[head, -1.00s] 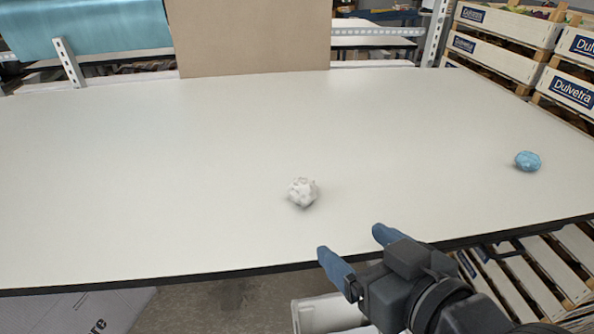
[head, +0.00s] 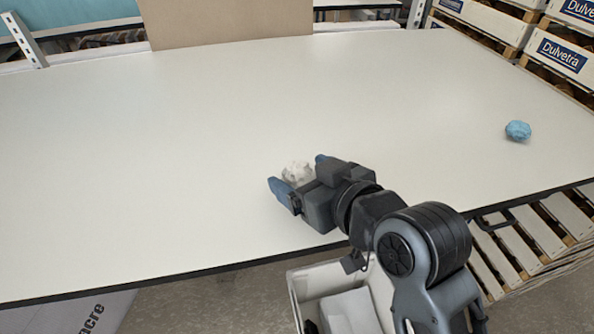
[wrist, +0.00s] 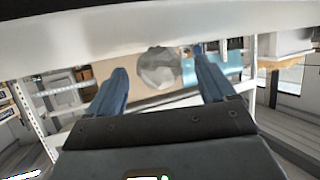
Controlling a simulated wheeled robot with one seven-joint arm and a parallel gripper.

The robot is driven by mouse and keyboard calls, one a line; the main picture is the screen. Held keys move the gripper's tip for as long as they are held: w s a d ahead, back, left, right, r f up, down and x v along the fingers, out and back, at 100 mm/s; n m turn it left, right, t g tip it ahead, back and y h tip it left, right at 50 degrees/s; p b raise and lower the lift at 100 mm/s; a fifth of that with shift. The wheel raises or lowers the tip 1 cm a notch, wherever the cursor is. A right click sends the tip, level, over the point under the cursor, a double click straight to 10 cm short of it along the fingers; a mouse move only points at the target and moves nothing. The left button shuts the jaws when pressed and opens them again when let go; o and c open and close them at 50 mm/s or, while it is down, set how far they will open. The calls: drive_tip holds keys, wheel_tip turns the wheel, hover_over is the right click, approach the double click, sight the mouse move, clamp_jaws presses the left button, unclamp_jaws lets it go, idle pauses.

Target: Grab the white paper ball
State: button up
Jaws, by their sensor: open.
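The white paper ball (head: 297,172) is a crumpled lump on the pale table (head: 180,150), near its front edge. My gripper (head: 298,174) is open and low over the table, with its blue fingers on either side of the ball. In the wrist view, the paper ball (wrist: 159,68) shows grey between the two open fingertips (wrist: 160,72), nearer the right finger. I cannot tell whether either finger touches it. My gripper's body hides part of the ball's near side in the head view.
A blue paper ball (head: 517,130) lies on the table at the right. A brown board (head: 230,22) stands at the back edge. Labelled crates (head: 560,55) are stacked at the back right. A white bin (head: 300,285) stands below the front edge. The table's left half is clear.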

drive_tip(key=shift+w+a+f, duration=0.1)
drive_tip(key=shift+w+a, duration=0.15)
drive_tip(key=c, duration=1.1)
